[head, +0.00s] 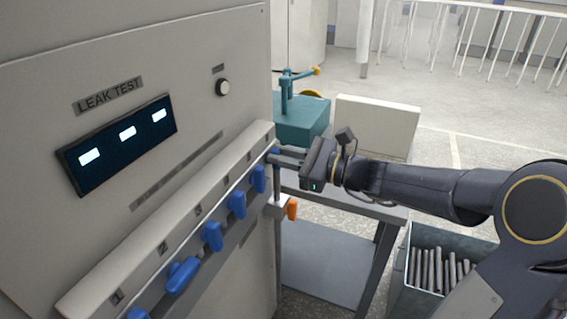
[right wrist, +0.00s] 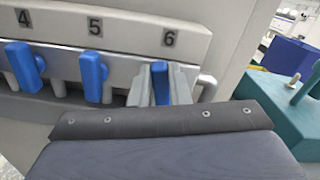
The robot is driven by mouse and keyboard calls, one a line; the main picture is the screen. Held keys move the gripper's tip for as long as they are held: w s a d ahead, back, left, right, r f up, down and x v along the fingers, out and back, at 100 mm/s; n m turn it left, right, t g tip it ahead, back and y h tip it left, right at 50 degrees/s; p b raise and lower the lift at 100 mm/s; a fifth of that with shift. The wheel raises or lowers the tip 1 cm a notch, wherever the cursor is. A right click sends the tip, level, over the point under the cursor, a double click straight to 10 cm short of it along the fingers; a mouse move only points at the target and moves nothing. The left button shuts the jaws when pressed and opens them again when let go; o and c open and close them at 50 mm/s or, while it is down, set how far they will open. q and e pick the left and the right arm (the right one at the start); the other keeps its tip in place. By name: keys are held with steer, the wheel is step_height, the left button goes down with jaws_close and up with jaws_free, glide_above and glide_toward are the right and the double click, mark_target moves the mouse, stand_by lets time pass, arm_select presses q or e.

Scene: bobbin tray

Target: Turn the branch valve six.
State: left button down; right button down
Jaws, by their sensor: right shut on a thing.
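Branch valve six has a blue handle (right wrist: 160,80), under the label 6 (right wrist: 169,39) in the right wrist view. It stands roughly upright between the two grey fingers of my right gripper (right wrist: 161,88), which is shut on it. In the head view my right gripper (head: 276,157) reaches in from the right to the far end of the valve row, and its fingers hide most of handle six. My left gripper is not in view.
Blue valve five (right wrist: 93,76) and valve four (right wrist: 25,68) stand left of six. The manifold (head: 165,220) runs along the leak test panel (head: 125,125). An orange handle (head: 292,209) hangs below. A teal fixture (head: 302,120) and a bin of rods (head: 402,285) stand right.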

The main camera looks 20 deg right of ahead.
steer(key=n+b, duration=0.4)
steer(key=b, duration=0.2)
steer(key=f+n+b, duration=0.1)
steer(key=n+b, duration=0.3)
steer(key=b, duration=0.1)
steer(key=s+a+f+n+b, duration=0.1)
steer(key=n+b, duration=0.4)
steer(key=b, duration=0.1)
steer(key=shift+b, duration=0.3)
steer(key=shift+n+b, duration=1.05)
steer(key=shift+n, duration=0.05)
steer(key=shift+r, duration=0.1)
steer(key=c, duration=1.4)
jaws_free()
steer(key=shift+o, duration=0.2)
steer(key=v, duration=0.7)
steer(key=shift+s+d+p, duration=0.25)
steer(key=shift+p, duration=0.15)
